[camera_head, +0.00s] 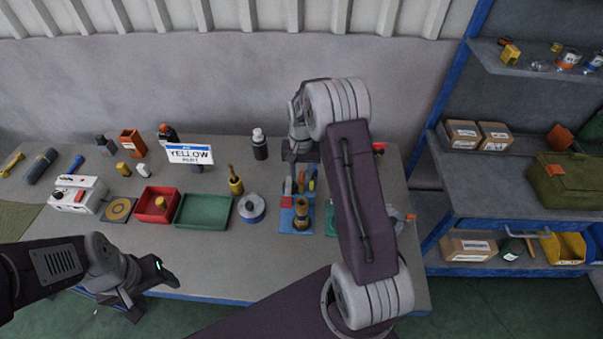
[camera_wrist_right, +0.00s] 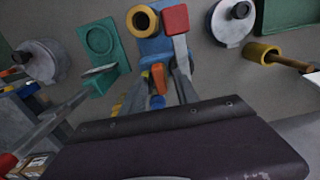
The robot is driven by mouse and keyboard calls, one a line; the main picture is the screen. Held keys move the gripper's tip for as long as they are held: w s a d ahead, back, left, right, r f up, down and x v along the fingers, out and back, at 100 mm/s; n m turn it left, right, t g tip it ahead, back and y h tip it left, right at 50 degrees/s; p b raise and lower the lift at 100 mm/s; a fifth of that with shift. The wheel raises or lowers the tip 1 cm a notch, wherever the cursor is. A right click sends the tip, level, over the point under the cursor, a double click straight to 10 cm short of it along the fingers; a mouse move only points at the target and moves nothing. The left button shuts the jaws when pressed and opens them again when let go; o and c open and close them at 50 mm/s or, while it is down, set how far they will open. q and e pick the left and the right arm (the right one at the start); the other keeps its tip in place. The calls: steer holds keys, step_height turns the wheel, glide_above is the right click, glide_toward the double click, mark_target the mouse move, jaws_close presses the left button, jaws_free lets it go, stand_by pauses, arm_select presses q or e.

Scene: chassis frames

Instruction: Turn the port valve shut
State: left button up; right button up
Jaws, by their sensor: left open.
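A blue plate (camera_head: 285,222) on the bench carries a brass fitting (camera_head: 301,218) and a red square block (camera_head: 286,202). In the right wrist view, the plate (camera_wrist_right: 152,48) shows its brass ring (camera_wrist_right: 141,18), the red block (camera_wrist_right: 175,19) and an orange lever-like piece (camera_wrist_right: 158,78). Which part is the port valve, I cannot tell. My right gripper (camera_head: 298,183) reaches down at this plate, its grey fingers either side of the orange piece; whether they touch it is unclear. My left gripper (camera_head: 155,284) is open and empty, at the bench's front edge, far from the plate.
A green plate (camera_wrist_right: 98,42) stands beside the blue plate, partly behind my right arm. A shelf (camera_head: 500,205) stands at right.

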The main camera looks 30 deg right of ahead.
mark_target(302, 176)
step_height(302, 176, up, 9)
steer(key=b, duration=0.1)
steer(key=shift+b, duration=0.35)
